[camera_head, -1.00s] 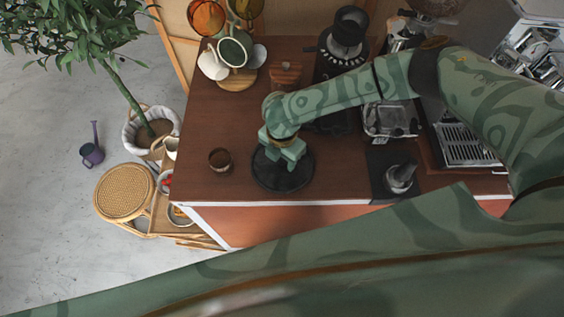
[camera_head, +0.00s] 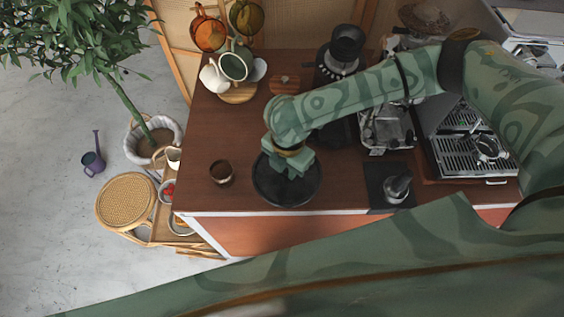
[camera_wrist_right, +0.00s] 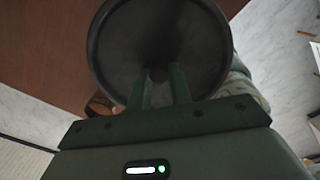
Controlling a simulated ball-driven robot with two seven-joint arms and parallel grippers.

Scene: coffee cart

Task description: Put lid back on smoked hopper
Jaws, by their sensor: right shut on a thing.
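My right gripper (camera_head: 290,165) is over the near part of the brown cart top, shut on a round black lid (camera_head: 288,196). I cannot tell how far the lid is above the cart top. A smoked brown hopper (camera_head: 426,14) shows at the top right, partly cut by the frame edge and behind my right arm. My left gripper is not in view.
A black grinder (camera_head: 343,50) stands at the back. The espresso machine (camera_head: 470,145) is at the right, with a tamper (camera_head: 398,187) on a black mat. A small brown cup (camera_head: 221,173) stands left of the lid. Mugs (camera_head: 232,67) hang at the back left.

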